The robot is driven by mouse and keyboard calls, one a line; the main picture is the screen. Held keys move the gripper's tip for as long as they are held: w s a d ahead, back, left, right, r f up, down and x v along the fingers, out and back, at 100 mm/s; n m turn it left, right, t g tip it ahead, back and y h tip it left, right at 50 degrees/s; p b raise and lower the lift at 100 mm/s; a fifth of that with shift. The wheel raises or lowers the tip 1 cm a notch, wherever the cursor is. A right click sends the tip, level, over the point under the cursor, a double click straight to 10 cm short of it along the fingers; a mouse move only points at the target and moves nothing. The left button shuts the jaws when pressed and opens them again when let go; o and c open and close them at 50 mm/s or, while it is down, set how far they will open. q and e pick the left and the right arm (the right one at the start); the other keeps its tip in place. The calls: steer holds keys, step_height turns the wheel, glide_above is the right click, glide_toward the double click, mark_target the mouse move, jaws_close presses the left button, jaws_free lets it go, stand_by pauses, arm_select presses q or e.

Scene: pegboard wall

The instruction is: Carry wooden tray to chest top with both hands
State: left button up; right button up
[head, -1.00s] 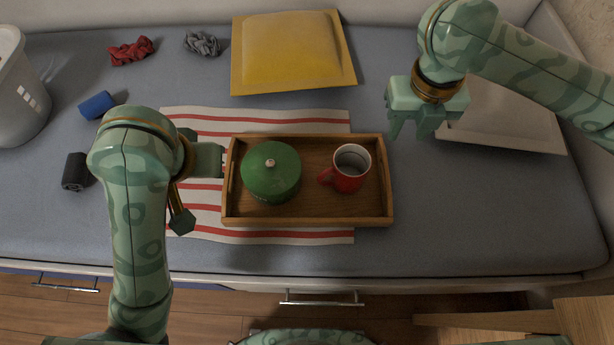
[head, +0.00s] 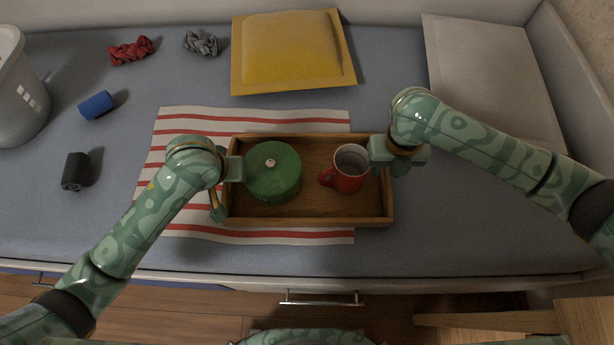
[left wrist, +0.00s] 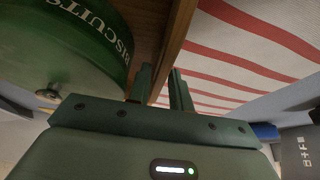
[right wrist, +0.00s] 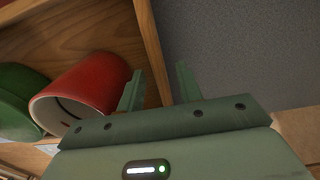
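The wooden tray (head: 310,222) lies level on a striped cloth, with a green lidded tin (head: 272,178) on its left side and a red mug (head: 345,173) on its right. My left gripper (head: 234,170) is at the tray's left end. In the left wrist view its fingers (left wrist: 162,85) stand close on either side of the end wall; whether they press on it I cannot tell. My right gripper (head: 390,165) is at the right end. In the right wrist view its fingers (right wrist: 160,85) are apart around the end wall, with a gap on the outer side.
The striped cloth (head: 180,150) is on a grey-blue mattress (head: 480,240). A yellow cushion (head: 292,50) and a pale pillow (head: 490,75) lie behind.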

arm_select(q)
steer(key=shift+w+f, duration=0.2)
steer(key=shift+f, duration=0.3)
arm_select(e)
steer(key=shift+f, duration=0.55)
arm_select(q)
steer(key=c, duration=0.3)
arm_select(e)
steer(key=shift+c, duration=1.4)
arm_select(q)
jaws_close()
arm_select(e)
jaws_close()
steer(key=shift+r, duration=0.1)
